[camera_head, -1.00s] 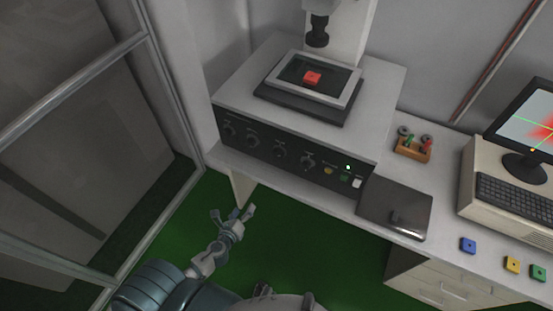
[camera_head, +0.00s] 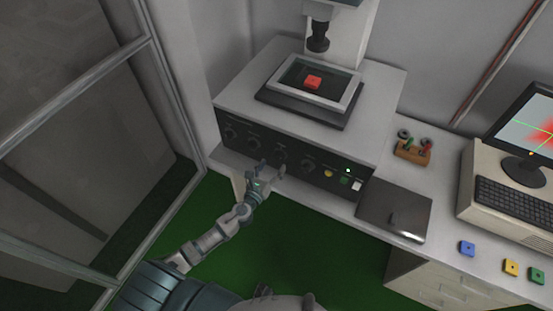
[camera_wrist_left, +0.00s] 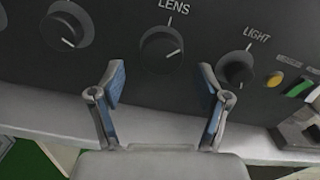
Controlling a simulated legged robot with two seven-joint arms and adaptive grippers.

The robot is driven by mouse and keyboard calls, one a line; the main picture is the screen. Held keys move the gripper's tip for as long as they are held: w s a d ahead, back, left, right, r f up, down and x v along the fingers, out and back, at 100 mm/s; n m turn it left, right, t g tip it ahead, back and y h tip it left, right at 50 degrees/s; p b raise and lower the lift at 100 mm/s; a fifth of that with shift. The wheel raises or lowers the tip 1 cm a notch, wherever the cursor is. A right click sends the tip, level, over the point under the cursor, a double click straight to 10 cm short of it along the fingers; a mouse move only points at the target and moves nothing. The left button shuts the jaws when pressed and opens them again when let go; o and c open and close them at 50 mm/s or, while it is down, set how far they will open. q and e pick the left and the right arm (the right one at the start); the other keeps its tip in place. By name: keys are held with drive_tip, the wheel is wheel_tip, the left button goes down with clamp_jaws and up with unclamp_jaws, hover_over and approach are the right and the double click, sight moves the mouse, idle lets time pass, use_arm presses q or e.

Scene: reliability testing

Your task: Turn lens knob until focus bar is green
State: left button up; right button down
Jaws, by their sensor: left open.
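The lens knob (camera_head: 280,155) is a round black knob on the dark front panel of the microscope base. In the left wrist view, the lens knob (camera_wrist_left: 162,48) sits under the label LENS, its pale pointer mark toward the lower right. My left gripper (camera_head: 270,170) is open and empty in front of the panel. In the wrist view its two fingers (camera_wrist_left: 161,72) stand wide, below and to either side of the lens knob, apart from it. The monitor (camera_head: 538,130) shows a blurred red patch with green crosshair lines; I cannot make out a focus bar. My right gripper is out of view.
The light knob (camera_wrist_left: 236,68) is close to the right finger, with a yellow button (camera_wrist_left: 274,79) beyond. Another knob (camera_wrist_left: 67,30) lies to the left. The pale desk edge (camera_head: 310,195) runs below the panel. A glass-framed partition (camera_head: 150,60) stands at the left.

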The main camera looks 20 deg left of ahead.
sight(277, 159)
use_arm(q)
drive_tip(key=shift+w+d, duration=0.2)
drive_tip(key=shift+w, duration=1.7)
drive_tip(key=c, duration=1.2)
drive_tip(key=shift+o, duration=0.2)
